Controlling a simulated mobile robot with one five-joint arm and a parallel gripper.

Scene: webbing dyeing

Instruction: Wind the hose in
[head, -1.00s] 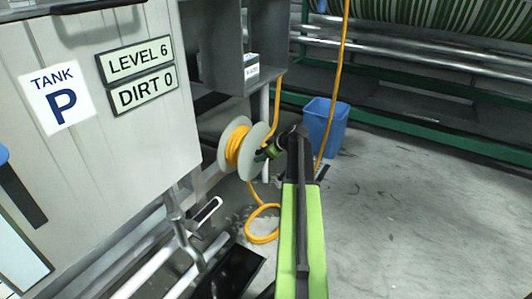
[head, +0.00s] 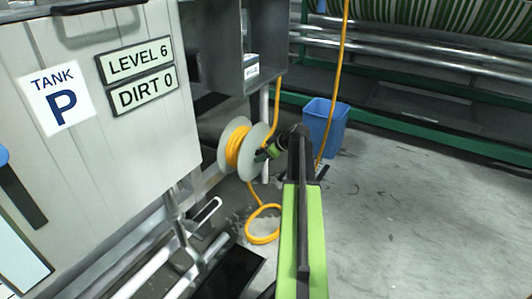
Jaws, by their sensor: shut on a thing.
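The hose reel (head: 231,160) is a pale drum with two round flanges, mounted on the side of the tank frame. Yellow hose (head: 238,146) is wound on its core. More hose (head: 263,224) hangs below the reel and lies in a loop on the floor. My gripper (head: 270,151) is at the right face of the reel, shut on what seems to be its crank handle. The fingertips and the handle are small and partly hidden by my green and black arm, so the exact grip is hard to see.
A tank (head: 110,130) marked P, with signs LEVEL 6 and DIRT 0, stands at left. A blue bin (head: 325,125) stands behind my arm. A yellow line (head: 343,60) hangs near it. Metal pipes (head: 190,240) are below the tank. The grey floor at right is clear.

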